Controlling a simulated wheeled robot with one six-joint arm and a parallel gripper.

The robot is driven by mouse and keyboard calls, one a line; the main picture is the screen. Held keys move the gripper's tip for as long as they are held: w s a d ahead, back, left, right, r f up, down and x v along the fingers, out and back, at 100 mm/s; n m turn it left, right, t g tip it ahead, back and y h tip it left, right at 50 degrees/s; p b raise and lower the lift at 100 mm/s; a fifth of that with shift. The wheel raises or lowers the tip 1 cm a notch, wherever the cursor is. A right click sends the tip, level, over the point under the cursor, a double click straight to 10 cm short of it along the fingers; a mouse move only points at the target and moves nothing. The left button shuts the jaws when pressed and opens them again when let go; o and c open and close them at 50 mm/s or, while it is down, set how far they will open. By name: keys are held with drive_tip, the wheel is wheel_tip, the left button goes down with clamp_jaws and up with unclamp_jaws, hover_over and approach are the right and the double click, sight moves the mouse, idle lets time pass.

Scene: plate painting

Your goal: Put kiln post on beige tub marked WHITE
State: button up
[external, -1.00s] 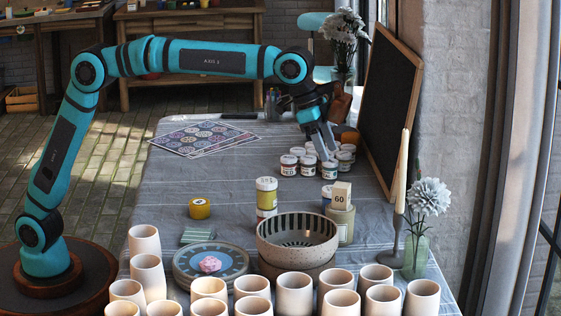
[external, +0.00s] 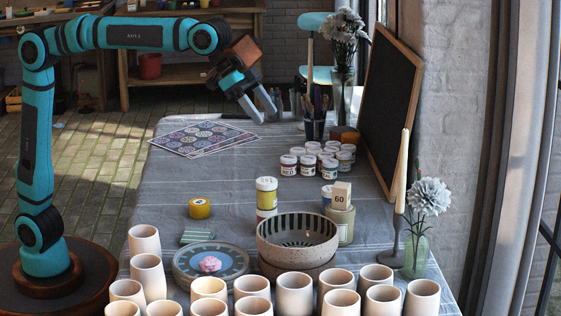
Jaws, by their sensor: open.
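The kiln post (external: 341,195), a small beige block marked 60, stands upright on top of a beige tub (external: 341,226) right of the bowl. The tub's label is too small to read. My gripper (external: 264,116) is open and empty near the far edge of the table, well behind and to the left of the post and tub, touching neither.
Several small paint jars (external: 329,170) cluster farther back. Pale cups (external: 294,294) line the front. A candle holder (external: 390,247) stands right.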

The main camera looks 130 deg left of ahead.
drive_tip(key=s+d+r+m+t, duration=0.1)
drive_tip(key=s+d+r+t, duration=0.2)
drive_tip(key=s+d, duration=0.65)
drive_tip(key=s+d+r+m+t, duration=0.15)
drive_tip(key=s+d+r, duration=0.25)
drive_tip(key=s+d, duration=0.55)
drive_tip(key=s+d+f+t, duration=0.2)
drive_tip(key=s, duration=0.5)
drive_tip(key=s+d+f+t+h, duration=0.1)
drive_tip(key=s+d+f, duration=0.1)
drive_tip(key=s, duration=0.6)
drive_tip(key=s+d+f+t+h, duration=0.1)
drive_tip(key=s+d+f+t, duration=0.1)
drive_tip(key=s, duration=0.5)
drive_tip(key=shift+s+d+m+t, duration=0.35)
drive_tip(key=shift+s+d+m, duration=0.1)
drive_tip(key=shift+d, duration=0.4)
